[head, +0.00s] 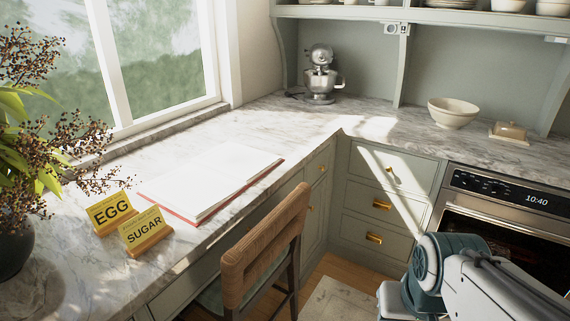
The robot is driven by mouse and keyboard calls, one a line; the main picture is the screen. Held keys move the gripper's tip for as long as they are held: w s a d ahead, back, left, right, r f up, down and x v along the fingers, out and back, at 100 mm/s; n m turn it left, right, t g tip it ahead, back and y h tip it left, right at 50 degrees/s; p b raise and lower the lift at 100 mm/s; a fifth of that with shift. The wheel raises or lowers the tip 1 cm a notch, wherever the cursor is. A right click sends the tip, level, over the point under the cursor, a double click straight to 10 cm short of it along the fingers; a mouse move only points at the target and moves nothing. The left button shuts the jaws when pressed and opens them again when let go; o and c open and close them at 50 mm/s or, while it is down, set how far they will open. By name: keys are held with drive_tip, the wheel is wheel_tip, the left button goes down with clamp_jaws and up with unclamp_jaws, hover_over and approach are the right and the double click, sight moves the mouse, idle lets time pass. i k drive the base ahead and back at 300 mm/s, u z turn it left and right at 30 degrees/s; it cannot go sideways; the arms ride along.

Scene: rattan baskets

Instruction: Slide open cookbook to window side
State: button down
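The open cookbook (215,178) lies flat on the marble counter on the left, with white pages and a red cover edge. Its near right side runs close to the counter's front edge. The window (150,60) is behind the counter at the upper left, and a strip of bare counter lies between it and the book. Part of my arm shows at the lower right, well apart from the book. My gripper is not in view.
Yellow cards marked EGG (110,213) and SUGAR (144,232) stand left of the book, near a potted plant (14,250). A woven chair (262,250) stands before the counter. A mixer (321,75), bowl (453,112) and butter dish (509,131) are farther back.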

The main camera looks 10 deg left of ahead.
sight(194, 191)
drive_tip(key=u, duration=0.3)
drive_tip(key=i, duration=0.95)
drive_tip(key=u, duration=0.85)
drive_tip(key=i, duration=0.3)
drive_tip(key=u, duration=0.3)
